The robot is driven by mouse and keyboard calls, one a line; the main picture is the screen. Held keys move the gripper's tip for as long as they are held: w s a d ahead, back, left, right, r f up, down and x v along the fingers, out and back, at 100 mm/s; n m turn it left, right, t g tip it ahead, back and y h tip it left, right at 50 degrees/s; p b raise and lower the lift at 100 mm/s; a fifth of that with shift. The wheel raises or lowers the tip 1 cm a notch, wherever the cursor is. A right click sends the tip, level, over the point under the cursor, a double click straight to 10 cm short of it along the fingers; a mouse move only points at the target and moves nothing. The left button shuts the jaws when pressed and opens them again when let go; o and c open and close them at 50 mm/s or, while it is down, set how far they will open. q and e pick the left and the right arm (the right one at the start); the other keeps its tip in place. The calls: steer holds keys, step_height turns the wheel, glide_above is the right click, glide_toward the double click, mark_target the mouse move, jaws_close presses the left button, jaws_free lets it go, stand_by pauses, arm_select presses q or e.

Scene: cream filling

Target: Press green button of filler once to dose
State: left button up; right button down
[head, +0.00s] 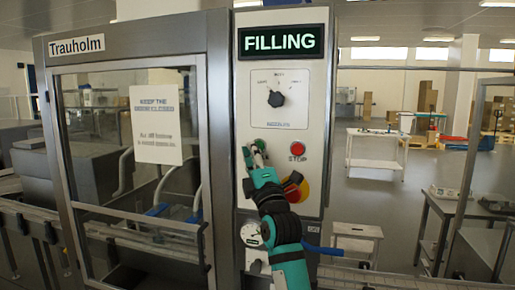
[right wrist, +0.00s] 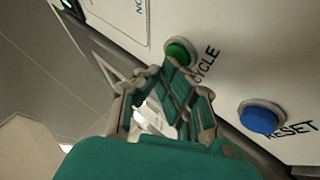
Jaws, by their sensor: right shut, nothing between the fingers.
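The filler's control panel (head: 311,120) faces me, and its display (head: 282,42) reads FILLING in green. The green button (right wrist: 178,50), labelled CYCLE, shows in the right wrist view, partly covered by my fingertips. My right gripper (head: 254,152) is shut and empty, its tips at the panel left of the red STOP button (head: 298,148). In the right wrist view the fingertips (right wrist: 168,68) are right at the green button's lower edge; I cannot tell whether they touch it. My left gripper is not in view.
A blue RESET button (right wrist: 259,118) sits to the right of the green one. A dark selector knob (head: 276,99) is above. A red and yellow emergency stop (head: 303,190) is partly behind my right arm. A glazed door (head: 130,100) with a notice is at left.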

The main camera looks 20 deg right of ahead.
steer(key=shift+s+a, duration=0.1)
steer(key=shift+s, duration=0.05)
steer(key=shift+s+a, duration=0.35)
steer(key=shift+s, duration=0.3)
steer(key=shift+a, duration=0.1)
steer(key=s+a, duration=0.1)
steer(key=s, duration=0.1)
steer(key=s+a+p, duration=0.1)
steer(key=s, duration=0.1)
steer(key=shift+a, duration=0.35)
stand_by(0.6)
